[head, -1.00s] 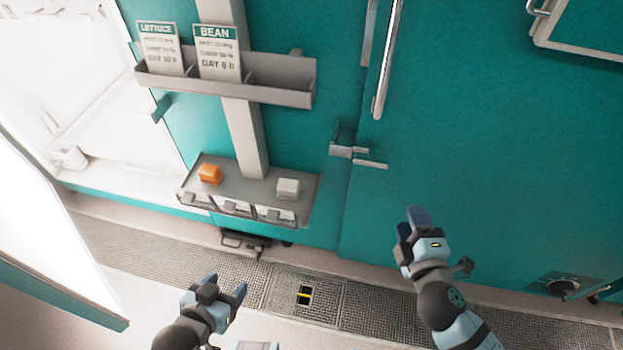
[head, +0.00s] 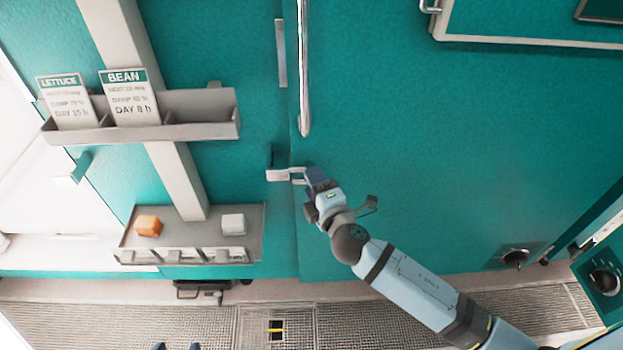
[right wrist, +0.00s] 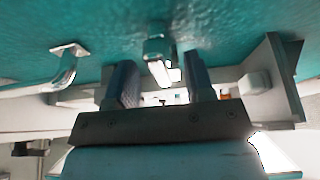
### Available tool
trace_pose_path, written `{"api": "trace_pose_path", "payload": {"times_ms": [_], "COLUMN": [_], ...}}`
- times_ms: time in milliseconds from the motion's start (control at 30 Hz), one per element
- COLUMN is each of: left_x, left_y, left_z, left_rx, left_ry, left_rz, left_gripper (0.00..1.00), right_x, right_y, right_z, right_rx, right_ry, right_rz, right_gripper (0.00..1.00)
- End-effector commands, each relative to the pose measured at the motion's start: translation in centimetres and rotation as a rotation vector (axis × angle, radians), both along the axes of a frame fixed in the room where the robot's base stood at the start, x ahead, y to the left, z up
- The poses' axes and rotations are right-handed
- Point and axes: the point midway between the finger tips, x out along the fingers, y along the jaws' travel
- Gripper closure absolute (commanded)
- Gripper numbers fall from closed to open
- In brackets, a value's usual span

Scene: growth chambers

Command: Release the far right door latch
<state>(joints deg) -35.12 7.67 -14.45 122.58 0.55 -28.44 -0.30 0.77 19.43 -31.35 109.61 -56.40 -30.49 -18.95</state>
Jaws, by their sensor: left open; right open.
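The door latch (head: 284,174) is a small grey metal piece at the left edge of the teal door (head: 430,140), below the long vertical handle bar (head: 304,70). My right gripper (head: 312,178) is at the right end of the latch and hides part of its lever. In the right wrist view the latch lever (right wrist: 160,72) shows between the two open fingers of my right gripper (right wrist: 158,85); I cannot tell whether they touch it. My left gripper (head: 176,346) shows only as fingertips at the bottom edge of the head view, apart from everything.
Left of the latch, a grey shelf (head: 190,225) holds an orange block (head: 148,225) and a white block (head: 233,223). Above it, a rack (head: 200,120) holds the LETTUCE and BEAN cards. A dark knob (head: 515,258) is low on the right. Grating (head: 200,322) covers the floor.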

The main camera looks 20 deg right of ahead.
Motion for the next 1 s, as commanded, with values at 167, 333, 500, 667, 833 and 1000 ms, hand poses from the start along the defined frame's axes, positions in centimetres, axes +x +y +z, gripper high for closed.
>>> {"api": "trace_pose_path", "payload": {"times_ms": [167, 333, 500, 667, 833, 1000], "left_x": [0.0, 0.0, 0.0, 0.0, 0.0, 0.0], "left_y": [0.0, 0.0, 0.0, 0.0, 0.0, -0.1], "left_z": [0.2, 0.3, 0.3, 0.3, 0.3, -0.1], "left_rx": [-0.001, -0.002, -0.002, -0.002, -0.002, -0.006], "left_ry": [-0.003, -0.005, -0.005, -0.004, -0.004, -0.004], "left_rz": [0.000, 0.001, 0.001, 0.001, 0.001, 0.001], "left_gripper": [0.37, 0.37, 0.37, 0.37, 0.37, 0.37], "right_x": [1.3, 1.4, 1.4, 1.4, 1.4, 1.8], "right_y": [0.2, 0.2, 0.2, 0.2, 0.2, -0.1], "right_z": [0.0, 0.0, 0.0, 0.0, 0.0, -0.2], "right_rx": [0.000, 0.001, 0.001, 0.001, 0.001, 0.019], "right_ry": [0.000, 0.000, 0.000, 0.000, 0.000, -0.005], "right_rz": [0.001, 0.001, 0.001, 0.000, 0.000, 0.000], "right_gripper": [0.51, 0.51, 0.61, 0.97, 1.00, 1.00]}}
